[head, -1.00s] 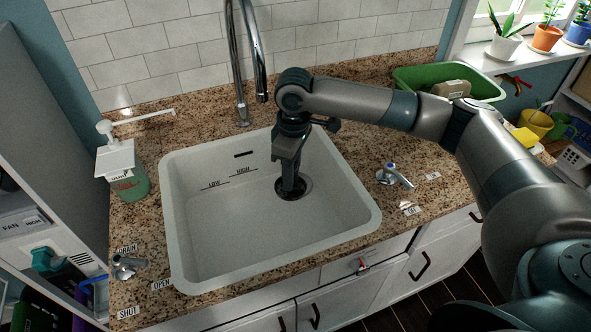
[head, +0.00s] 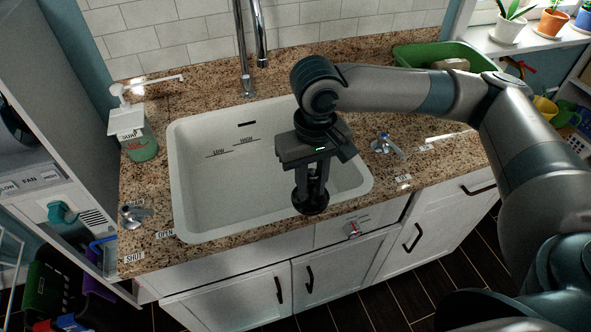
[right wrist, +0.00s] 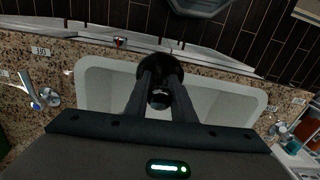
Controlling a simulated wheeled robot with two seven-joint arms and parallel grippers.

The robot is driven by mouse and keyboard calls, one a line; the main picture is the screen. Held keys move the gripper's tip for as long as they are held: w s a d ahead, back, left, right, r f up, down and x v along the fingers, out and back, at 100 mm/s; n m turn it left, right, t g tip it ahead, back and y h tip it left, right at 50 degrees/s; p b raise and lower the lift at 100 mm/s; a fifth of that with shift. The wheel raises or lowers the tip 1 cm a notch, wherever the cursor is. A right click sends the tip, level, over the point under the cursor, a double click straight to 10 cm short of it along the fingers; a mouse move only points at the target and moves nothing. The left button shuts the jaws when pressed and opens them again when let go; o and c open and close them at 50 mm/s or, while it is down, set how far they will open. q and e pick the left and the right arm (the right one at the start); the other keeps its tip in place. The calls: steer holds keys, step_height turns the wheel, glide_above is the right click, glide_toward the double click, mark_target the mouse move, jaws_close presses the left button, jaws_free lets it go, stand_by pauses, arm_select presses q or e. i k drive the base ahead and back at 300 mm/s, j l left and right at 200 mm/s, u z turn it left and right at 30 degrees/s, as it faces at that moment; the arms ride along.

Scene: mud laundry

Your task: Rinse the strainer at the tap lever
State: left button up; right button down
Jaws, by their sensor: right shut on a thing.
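The strainer (head: 311,201) is a dark round piece, held between the fingers of my right gripper (head: 311,185). It appears above the front right part of the white sink (head: 220,205). In the right wrist view the strainer (right wrist: 160,72) sits at the fingertips of my right gripper (right wrist: 160,92), over the sink. The tap lever (head: 388,147), silver with a blue cap, stands on the counter right of the sink. The tall chrome tap (head: 246,50) rises behind the sink. No water shows. The drain hole is hidden. My left gripper is out of view.
A second lever (head: 134,215) with OPEN and SHUT labels stands left of the sink. A green soap bottle (head: 138,145) is at the back left. A green tub (head: 445,55) stands at the back right. The sink's left half is clear.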

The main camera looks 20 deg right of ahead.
mark_target(383, 138)
steer(key=i+j+z, duration=0.25)
steer(key=j, duration=0.35)
steer(key=j+z, duration=0.25)
steer(key=j, duration=0.35)
steer(key=j+z, duration=0.25)
steer(key=j, duration=0.4)
steer(key=i, duration=0.05)
